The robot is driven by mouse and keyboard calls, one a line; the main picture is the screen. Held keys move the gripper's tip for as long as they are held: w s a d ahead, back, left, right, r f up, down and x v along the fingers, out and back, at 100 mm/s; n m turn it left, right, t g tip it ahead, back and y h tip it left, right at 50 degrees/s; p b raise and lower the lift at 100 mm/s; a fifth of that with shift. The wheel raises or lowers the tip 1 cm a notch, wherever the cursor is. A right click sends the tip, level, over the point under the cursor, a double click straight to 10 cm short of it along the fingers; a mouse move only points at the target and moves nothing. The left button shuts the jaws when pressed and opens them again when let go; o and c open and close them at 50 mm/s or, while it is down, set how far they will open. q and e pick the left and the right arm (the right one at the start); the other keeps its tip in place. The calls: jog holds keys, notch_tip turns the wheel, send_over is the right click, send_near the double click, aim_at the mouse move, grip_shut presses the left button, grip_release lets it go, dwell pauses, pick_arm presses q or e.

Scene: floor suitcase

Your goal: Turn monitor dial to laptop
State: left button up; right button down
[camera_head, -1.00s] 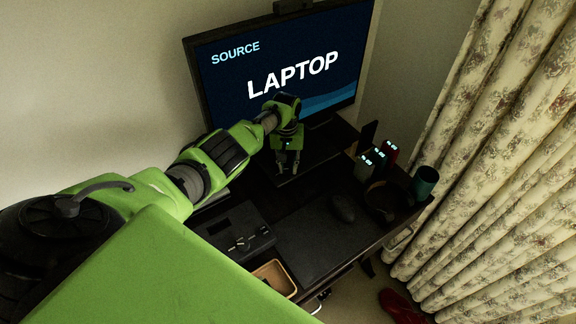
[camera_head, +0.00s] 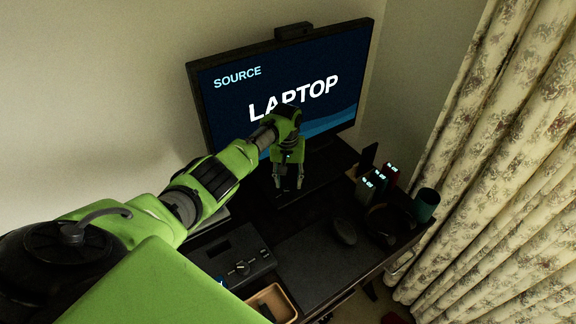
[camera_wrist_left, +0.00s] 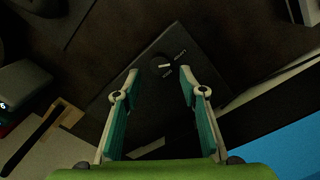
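The monitor (camera_head: 225,110) stands against the wall, and its screen reads "SOURCE LAPTOP". In the left wrist view, a dark square box (camera_wrist_left: 152,100) carries a round dial (camera_wrist_left: 162,66) with a white pointer mark and small labels too blurred to read. My left gripper (camera_head: 289,187) points down in front of the monitor. Its fingers (camera_wrist_left: 159,72) are spread on either side of the dial in the wrist view, with visible gaps and nothing held. In the head view the arm and gripper hide the dial. My right gripper is not in view.
On the dark desk are a black box with knobs (camera_head: 232,254), an orange-rimmed tray (camera_head: 281,302), a mouse (camera_head: 344,231), a dark green cup (camera_head: 425,205) and several upright things with lit displays (camera_head: 373,183). Patterned curtains (camera_head: 510,170) hang at right.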

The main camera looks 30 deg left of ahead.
aim_at(288, 190)
pick_arm(q)
notch_tip(288, 190, up, 8)
jog(key=shift+r, duration=0.1)
dwell(0.6)
